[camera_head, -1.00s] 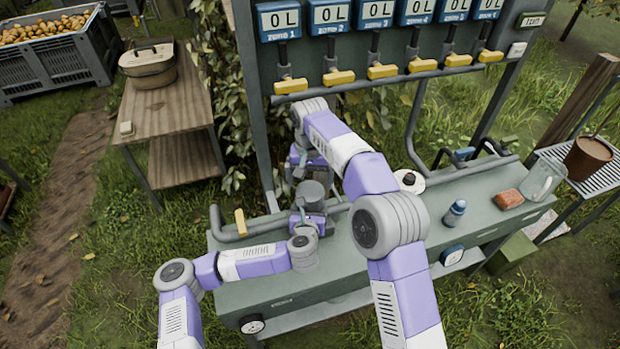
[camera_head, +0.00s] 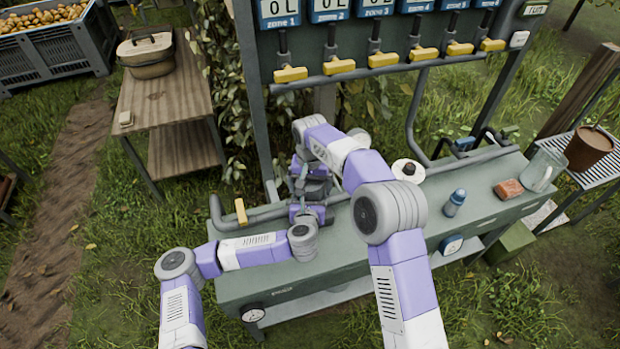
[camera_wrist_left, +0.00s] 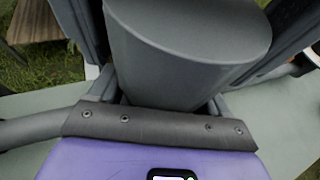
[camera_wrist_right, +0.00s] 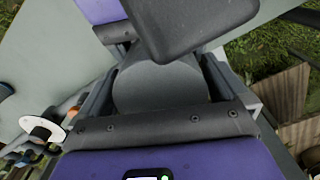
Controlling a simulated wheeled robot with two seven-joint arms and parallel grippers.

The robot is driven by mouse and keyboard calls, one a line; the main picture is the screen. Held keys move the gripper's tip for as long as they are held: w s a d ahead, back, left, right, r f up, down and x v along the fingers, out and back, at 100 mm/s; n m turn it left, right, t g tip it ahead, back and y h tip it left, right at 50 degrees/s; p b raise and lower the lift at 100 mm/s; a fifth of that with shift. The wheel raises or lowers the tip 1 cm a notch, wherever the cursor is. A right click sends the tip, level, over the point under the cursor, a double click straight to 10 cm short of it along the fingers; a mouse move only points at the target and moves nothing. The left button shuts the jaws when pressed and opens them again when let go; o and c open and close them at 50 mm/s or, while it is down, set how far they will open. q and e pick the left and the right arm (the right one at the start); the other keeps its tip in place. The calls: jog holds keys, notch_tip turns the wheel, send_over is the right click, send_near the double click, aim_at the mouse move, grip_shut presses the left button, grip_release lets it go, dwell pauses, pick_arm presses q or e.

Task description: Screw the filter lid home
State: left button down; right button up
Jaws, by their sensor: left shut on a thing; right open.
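A dark grey round filter body (camera_wrist_left: 180,55) fills the middle of the left wrist view. It also shows between the right fingers in the right wrist view (camera_wrist_right: 158,92). I cannot tell where the lid ends and the housing begins. My left gripper (camera_head: 306,211) is shut on this filter from the near side, at the bench's left part. My right gripper (camera_head: 312,180) is open around its upper part from the far side. A dark block (camera_wrist_right: 190,22) crosses the top of the right wrist view. In the head view the grippers hide most of the filter.
The green bench (camera_head: 480,213) carries a white disc with a dark knob (camera_head: 408,171), a blue-capped bottle (camera_head: 455,202), a reddish block (camera_head: 509,189) and a clear jug (camera_head: 542,170). Pipes run along its back edge. Yellow-handled valves (camera_head: 383,60) hang above. The bench's front right is clear.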

pick_arm(q)
jog(key=shift+w+r, duration=0.1)
jog(key=shift+r, duration=0.15)
pick_arm(e)
jog(key=shift+f, duration=0.15)
jog(key=shift+c, duration=0.2)
jog(key=c, duration=0.9)
jog(key=o, duration=0.9)
jog(key=shift+o, duration=0.2)
jog(key=shift+r, duration=2.3)
